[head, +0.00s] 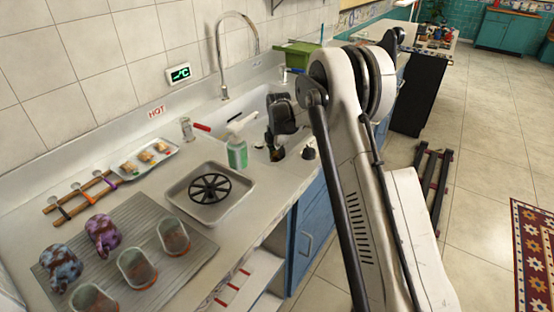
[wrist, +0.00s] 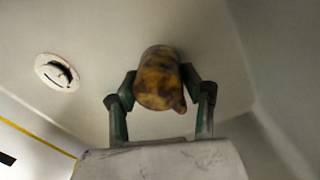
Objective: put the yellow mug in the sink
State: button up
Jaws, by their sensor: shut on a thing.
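The yellow mug (wrist: 160,85) has brown mottling and sits between the two fingers of my gripper (wrist: 159,78) in the wrist view. The gripper is shut on it. Behind the mug is the pale sink basin (wrist: 95,40), with a round drain fitting (wrist: 57,72) to the left. I cannot tell whether the mug touches the basin.
A green soap bottle (head: 237,152) stands at the sink's front edge. A steel tray with a black round rack (head: 209,188) is nearer. Several mugs and cups stand on the ribbed drainboard (head: 150,215). A snack tray (head: 144,160) lies near the wall. The faucet (head: 252,45) rises behind the sink.

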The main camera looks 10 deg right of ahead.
jog(key=o, duration=1.2)
jog(key=shift+o, duration=0.2)
jog(key=r, duration=0.4)
jog(key=r+p, duration=0.1)
jog(key=r, duration=0.3)
jog(key=r+p, duration=0.1)
jog(key=r, duration=0.3)
jog(key=shift+s+r, duration=0.1)
jog(key=shift+s, duration=0.15)
jog(key=s+r+m+t, duration=0.3)
jog(key=s+r+m, duration=0.7)
jog(key=s+r, duration=1)
jog(key=s+f+m+t, duration=0.1)
jog(key=s+f+m, duration=0.2)
jog(key=s, duration=1)
jog(key=s+f+m+t, duration=0.2)
jog(key=s+m, duration=0.6)
jog(key=s, duration=0.5)
jog(key=shift+s+f+t, duration=0.15)
jog(key=shift+f+t, duration=0.15)
jog(key=shift+f, duration=0.1)
